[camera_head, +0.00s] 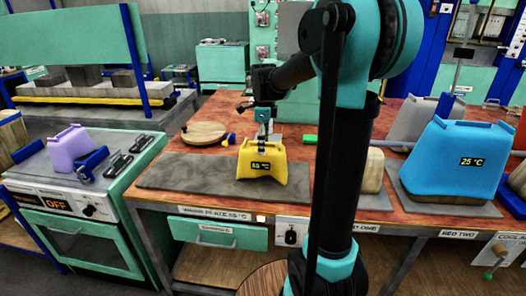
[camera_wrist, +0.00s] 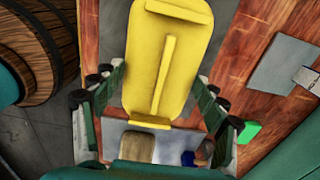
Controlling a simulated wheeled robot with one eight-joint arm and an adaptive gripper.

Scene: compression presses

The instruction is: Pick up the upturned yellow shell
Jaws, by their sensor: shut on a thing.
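The yellow shell (camera_head: 262,170) shows a dark "55 °C" display on its front and stands over the grey warm plate (camera_head: 170,172). I cannot tell whether it touches the plate or hangs just above it. My gripper (camera_head: 263,142) comes down on its top from above. In the wrist view the yellow shell (camera_wrist: 150,60) fills the middle, with a raised rib along it. The exact contact points are partly hidden.
A round wooden disc (camera_head: 205,133) lies behind the plate. A wooden block (camera_head: 372,170) and a blue shell marked "25 °C" (camera_head: 455,160) stand to the right. A purple shell (camera_head: 71,147) stands on the left machine (camera_head: 85,215). My arm hides part of the table (camera_head: 300,152).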

